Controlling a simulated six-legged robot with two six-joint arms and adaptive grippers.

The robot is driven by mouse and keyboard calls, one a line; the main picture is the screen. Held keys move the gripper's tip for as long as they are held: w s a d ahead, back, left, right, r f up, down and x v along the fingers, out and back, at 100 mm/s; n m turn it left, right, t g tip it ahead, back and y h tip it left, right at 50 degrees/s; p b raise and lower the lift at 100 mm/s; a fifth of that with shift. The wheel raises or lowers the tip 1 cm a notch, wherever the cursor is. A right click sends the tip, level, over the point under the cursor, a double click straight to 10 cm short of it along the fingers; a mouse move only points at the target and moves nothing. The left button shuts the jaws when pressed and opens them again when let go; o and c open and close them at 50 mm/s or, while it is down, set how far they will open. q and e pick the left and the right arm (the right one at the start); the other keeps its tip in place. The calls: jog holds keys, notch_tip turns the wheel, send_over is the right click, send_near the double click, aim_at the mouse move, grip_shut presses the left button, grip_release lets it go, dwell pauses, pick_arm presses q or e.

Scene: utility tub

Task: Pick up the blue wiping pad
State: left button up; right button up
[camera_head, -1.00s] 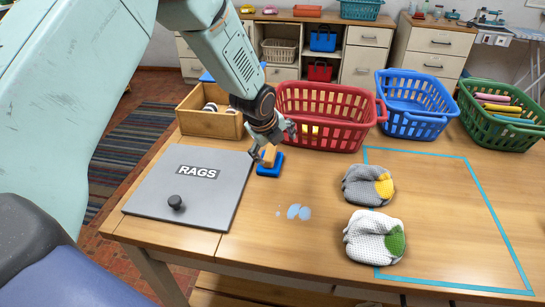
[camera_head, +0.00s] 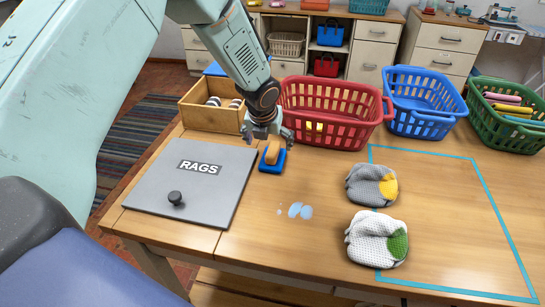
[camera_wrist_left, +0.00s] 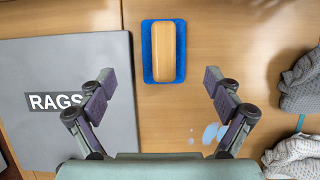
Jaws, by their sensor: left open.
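The blue wiping pad (camera_head: 270,168) lies flat on the wooden table, just right of the grey RAGS lid. It has a tan block-shaped handle (camera_head: 274,153) on top. The pad also shows in the left wrist view (camera_wrist_left: 147,58), upper middle, with its long side pointing away from me. My left gripper (camera_head: 267,138) is open and empty above and slightly behind the pad in the head view. In the left wrist view its two fingers (camera_wrist_left: 158,80) are spread wide, with the pad beyond the tips and between their lines. My right gripper is not in view.
The grey RAGS lid (camera_head: 215,160) with a black knob lies left. A wooden box (camera_head: 210,117), red basket (camera_head: 335,130) and blue basket (camera_head: 412,125) stand behind. Wet spots (camera_head: 300,210) lie in front. Two cloths (camera_head: 362,186) (camera_head: 372,240) lie right, around the teal outline's left edge.

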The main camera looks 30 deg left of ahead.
aim_at(272, 149)
pick_arm(q)
jog(key=x, duration=0.5)
jog(key=shift+w+d+r, duration=0.1)
jog(key=shift+w+d, duration=0.1)
jog(key=shift+w, duration=0.05)
jog(key=shift+w+a+f, duration=0.1)
jog(key=shift+a+f, duration=0.05)
jog(key=shift+f, duration=0.45)
jog(key=shift+w+f, duration=0.2)
jog(key=shift+w, duration=0.05)
jog(key=shift+s+r, duration=0.1)
jog(key=shift+s, duration=0.05)
jog(key=c, duration=1.3)
notch_tip(272, 149, up, 10)
